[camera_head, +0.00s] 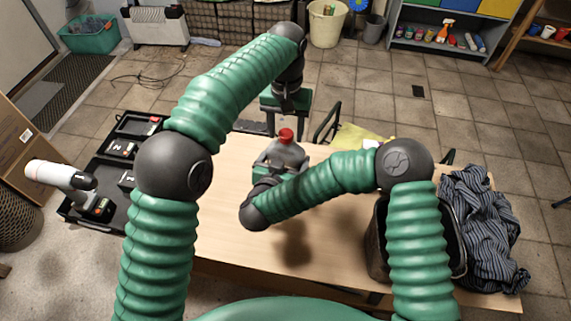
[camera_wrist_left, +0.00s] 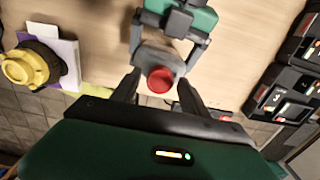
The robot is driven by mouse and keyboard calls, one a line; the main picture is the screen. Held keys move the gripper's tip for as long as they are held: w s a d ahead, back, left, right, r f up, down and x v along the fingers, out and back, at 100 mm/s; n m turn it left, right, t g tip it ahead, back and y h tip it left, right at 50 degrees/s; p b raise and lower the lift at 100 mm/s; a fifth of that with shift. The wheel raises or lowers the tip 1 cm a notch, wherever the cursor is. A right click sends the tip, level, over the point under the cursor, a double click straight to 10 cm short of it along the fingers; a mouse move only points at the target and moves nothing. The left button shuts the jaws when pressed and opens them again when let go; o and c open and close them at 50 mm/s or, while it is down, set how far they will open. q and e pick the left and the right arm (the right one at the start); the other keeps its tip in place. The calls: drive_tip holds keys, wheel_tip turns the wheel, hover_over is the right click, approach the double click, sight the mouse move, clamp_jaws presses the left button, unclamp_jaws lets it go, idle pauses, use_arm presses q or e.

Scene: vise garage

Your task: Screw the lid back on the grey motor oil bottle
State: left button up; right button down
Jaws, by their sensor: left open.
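The grey bottle (camera_head: 287,153) stands on the table with the red lid (camera_head: 286,135) on its top. In the left wrist view the lid (camera_wrist_left: 160,80) sits over the bottle's neck; its threads are hidden. My left gripper (camera_wrist_left: 159,87) is open, its two fingers on either side of the lid with gaps. In the head view, my left gripper (camera_head: 285,108) is just beyond the bottle. My right gripper (camera_head: 279,163) is shut on the bottle's body from the near side. The right gripper (camera_wrist_left: 168,44) also shows in the left wrist view, its fingers against the bottle's sides.
The wooden table (camera_head: 225,225) is mostly clear on its left. A dark open bin (camera_head: 376,240) and a striped cloth (camera_head: 482,225) occupy its right side. Black tool trays (camera_head: 90,190) are at the left. A yellow-black round thing (camera_wrist_left: 30,65) lies near the bottle.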

use_arm(q)
clamp_jaws()
idle(0.3)
drive_tip(key=shift+o, duration=0.9)
unclamp_jaws()
wheel_tip(320, 180, up, 7)
drive_tip(key=shift+r, duration=0.2)
use_arm(e)
unclamp_jaws()
